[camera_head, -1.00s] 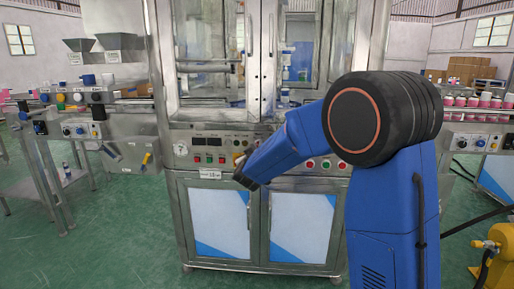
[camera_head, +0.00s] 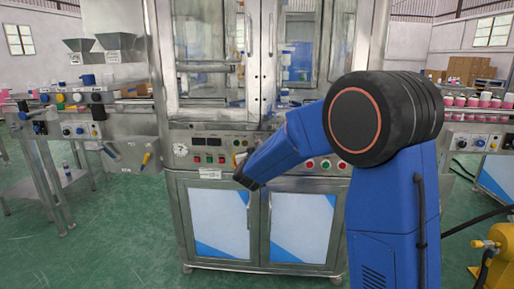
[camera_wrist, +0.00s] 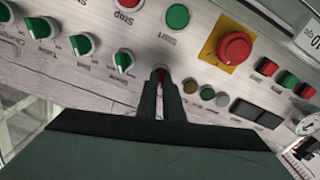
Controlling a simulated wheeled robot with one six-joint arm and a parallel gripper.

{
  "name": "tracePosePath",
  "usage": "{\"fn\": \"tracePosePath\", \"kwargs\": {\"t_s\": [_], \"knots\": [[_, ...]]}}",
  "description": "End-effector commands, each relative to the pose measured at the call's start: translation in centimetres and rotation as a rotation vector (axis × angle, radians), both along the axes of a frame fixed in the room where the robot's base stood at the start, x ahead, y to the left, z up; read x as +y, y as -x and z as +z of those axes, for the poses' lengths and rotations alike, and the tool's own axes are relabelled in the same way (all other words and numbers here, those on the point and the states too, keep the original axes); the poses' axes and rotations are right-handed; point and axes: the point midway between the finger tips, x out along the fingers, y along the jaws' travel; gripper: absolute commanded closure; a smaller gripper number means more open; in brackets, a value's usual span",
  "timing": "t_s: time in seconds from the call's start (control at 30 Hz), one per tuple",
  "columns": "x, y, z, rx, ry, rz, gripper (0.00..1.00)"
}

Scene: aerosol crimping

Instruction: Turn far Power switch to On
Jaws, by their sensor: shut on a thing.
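My gripper (camera_wrist: 160,76) is shut on a small switch knob with a red face (camera_wrist: 160,71) on the pale control panel. The fingers cover most of the knob, so its pointing direction and label cannot be read. It stands at the end of a row of green-handled rotary switches (camera_wrist: 122,60) in the wrist view. In the head view my blue arm reaches to the front panel (camera_head: 222,140) of the steel machine and hides the knob and my fingertips.
Close to the fingers are a red emergency stop on a yellow plate (camera_wrist: 235,47), a green Start button (camera_wrist: 177,16), a red Stop button (camera_wrist: 130,3), small indicators (camera_wrist: 207,93) and dark rocker switches (camera_wrist: 244,110). Cabinet doors (camera_head: 220,220) lie below the panel.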

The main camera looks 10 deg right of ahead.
Motion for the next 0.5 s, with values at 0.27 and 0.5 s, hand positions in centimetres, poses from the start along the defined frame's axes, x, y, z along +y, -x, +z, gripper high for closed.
{"fn": "tracePosePath", "kwargs": {"t_s": [0.27,0.5], "knots": [[-0.10,0.05,0.00,-0.080,-0.247,0.000,1.00],[-0.20,0.09,-0.01,-0.148,-0.456,0.000,1.00]]}}
